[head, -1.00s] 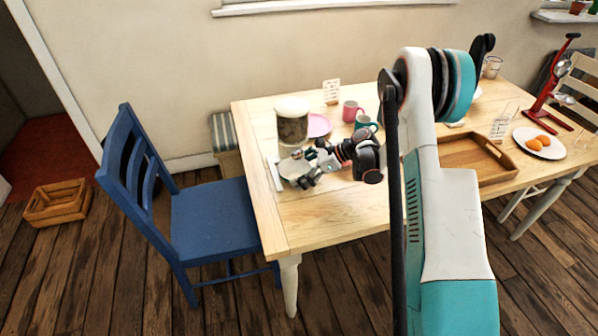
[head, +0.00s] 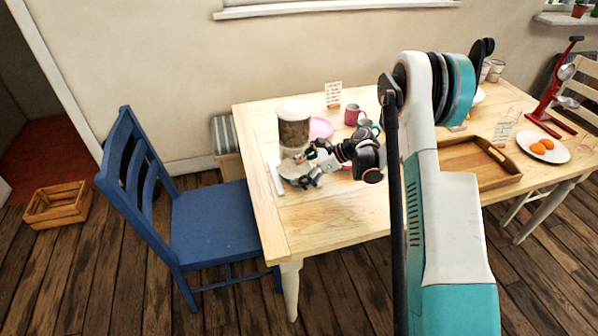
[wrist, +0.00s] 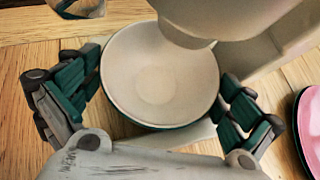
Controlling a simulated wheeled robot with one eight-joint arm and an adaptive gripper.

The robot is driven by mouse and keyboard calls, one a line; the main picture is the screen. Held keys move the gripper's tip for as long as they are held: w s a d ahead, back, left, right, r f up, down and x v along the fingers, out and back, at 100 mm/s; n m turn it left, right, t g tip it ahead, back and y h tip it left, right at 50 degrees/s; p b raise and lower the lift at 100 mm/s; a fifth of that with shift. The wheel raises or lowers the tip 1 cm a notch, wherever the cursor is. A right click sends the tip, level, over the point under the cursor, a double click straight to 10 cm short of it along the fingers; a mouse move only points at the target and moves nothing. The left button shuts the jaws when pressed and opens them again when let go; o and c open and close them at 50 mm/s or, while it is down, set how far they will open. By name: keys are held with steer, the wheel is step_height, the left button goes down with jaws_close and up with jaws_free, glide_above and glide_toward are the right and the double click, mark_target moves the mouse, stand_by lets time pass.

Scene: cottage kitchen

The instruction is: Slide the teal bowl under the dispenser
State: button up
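The bowl (wrist: 160,75) has a cream inside and a teal outside and stands upright on the wooden table. In the head view the bowl (head: 293,169) is partly hidden by my gripper (head: 307,170). In the wrist view my gripper (wrist: 160,92) has its fingers spread wide, one on each side of the bowl, close to its rim; firm contact is not clear. The dispenser (head: 293,127) has a white top and a clear, brown-filled body. Its pale spout (wrist: 187,32) overlaps the far part of the bowl in the wrist view.
A pink plate (head: 320,127) lies right of the dispenser, with a pink mug (head: 353,114) and a teal mug (head: 366,130) beyond. A wooden tray (head: 470,160) is farther right. A white strip (head: 275,177) lies left of the bowl. The table's front left is clear.

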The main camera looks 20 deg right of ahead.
steer(key=v, duration=1.2)
stand_by(0.3)
